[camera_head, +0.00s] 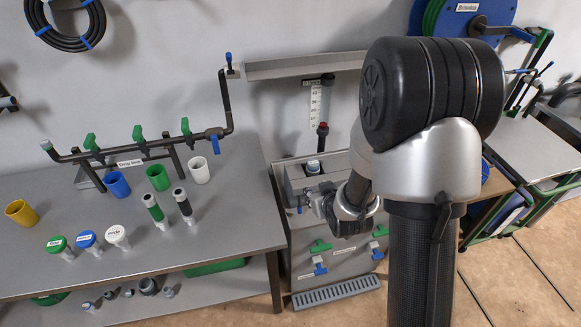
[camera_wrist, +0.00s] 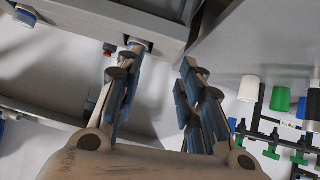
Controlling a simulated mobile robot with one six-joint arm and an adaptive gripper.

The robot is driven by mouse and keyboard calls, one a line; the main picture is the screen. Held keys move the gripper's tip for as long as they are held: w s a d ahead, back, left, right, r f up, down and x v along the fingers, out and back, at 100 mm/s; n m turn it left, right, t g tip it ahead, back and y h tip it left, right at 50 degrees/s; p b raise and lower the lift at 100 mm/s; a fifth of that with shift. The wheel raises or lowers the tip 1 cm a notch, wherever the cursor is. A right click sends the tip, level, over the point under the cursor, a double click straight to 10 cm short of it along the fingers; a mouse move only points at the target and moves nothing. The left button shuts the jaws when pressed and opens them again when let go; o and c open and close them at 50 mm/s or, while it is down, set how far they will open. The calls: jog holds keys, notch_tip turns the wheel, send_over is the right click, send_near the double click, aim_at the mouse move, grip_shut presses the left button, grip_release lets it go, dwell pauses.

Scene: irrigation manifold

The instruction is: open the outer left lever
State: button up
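A dark pipe manifold (camera_head: 150,152) with a "Drip line" label stands on the left bench. It has several green levers; the left one (camera_head: 91,143) stands up from the pipe, and a blue handle (camera_head: 213,138) sits at its right end. The manifold shows at the right edge of the wrist view (camera_wrist: 270,137). The cabinet front has green and blue levers too, the left green one (camera_head: 320,246) lying roughly level. My gripper (camera_wrist: 158,65) is open and empty, its blue-padded fingers apart. In the head view it is by the cabinet, partly hidden by my arm.
Yellow, blue, green and white cups (camera_head: 158,177) and several capped bottles (camera_head: 87,240) stand on the bench before the manifold. The grey cabinet (camera_head: 345,262) with a vertical pipe stands close to my gripper. A hose reel (camera_head: 462,14) hangs behind.

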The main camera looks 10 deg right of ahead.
notch_tip(320, 180, down, 9)
jog(key=s+t, duration=0.1)
jog(key=t, duration=0.1)
jog(key=t+y, duration=0.1)
send_near(300, 208)
jog(key=shift+m, duration=0.3)
jog(key=b+x, duration=0.3)
jog(key=x, duration=0.6)
grip_shut()
dwell(0.4)
